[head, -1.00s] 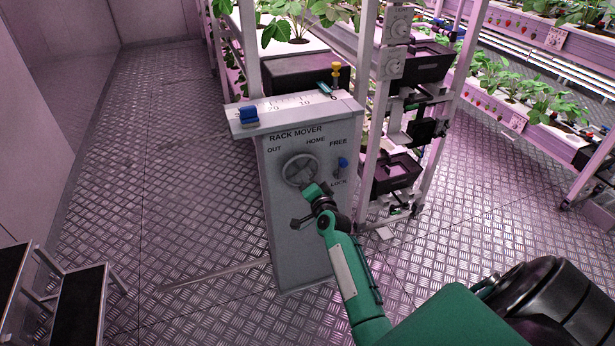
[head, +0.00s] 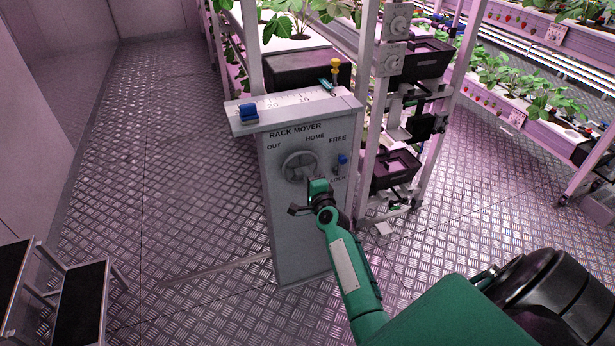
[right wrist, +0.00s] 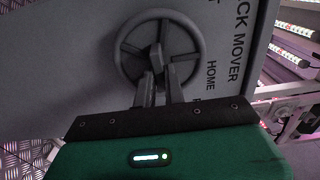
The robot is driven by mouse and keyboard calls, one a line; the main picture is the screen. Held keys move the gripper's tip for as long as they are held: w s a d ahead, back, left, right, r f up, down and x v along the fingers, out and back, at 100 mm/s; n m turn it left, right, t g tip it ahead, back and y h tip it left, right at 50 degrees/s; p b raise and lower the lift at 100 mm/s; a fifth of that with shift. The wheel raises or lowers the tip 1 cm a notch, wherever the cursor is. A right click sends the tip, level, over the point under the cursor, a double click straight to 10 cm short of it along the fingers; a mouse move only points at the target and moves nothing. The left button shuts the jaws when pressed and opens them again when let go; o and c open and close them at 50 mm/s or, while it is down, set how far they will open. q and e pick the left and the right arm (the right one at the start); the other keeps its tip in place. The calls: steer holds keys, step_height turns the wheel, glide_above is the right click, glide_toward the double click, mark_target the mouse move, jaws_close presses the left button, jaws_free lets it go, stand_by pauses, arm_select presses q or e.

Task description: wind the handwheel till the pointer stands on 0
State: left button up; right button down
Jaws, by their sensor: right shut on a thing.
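The grey handwheel (head: 285,160) is on the front of the grey rack mover box (head: 290,225). It also shows in the right wrist view (right wrist: 119,48). My right gripper (head: 314,183) is at the wheel's lower right. In the right wrist view its fingers (right wrist: 160,78) are shut on a grey grip in front of the wheel. A white scale (head: 285,104) with numbers runs along the box top. A small teal piece (head: 327,86) lies near the scale's right end; I cannot tell for sure that it is the pointer. My left gripper is out of view.
A blue block (head: 249,112) sits at the scale's left end. A blue-knobbed lever (head: 342,159) is right of the wheel, by the FREE and LOCK labels. A plant rack (head: 365,110) stands behind the box. A step stool (head: 80,300) stands at lower left. The left floor is open.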

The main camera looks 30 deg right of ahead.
stand_by(0.3)
steer(key=c, duration=1.5)
jaws_free()
steer(key=shift+s, duration=0.1)
steer(key=v, duration=1.3)
steer(key=shift+s, duration=0.35)
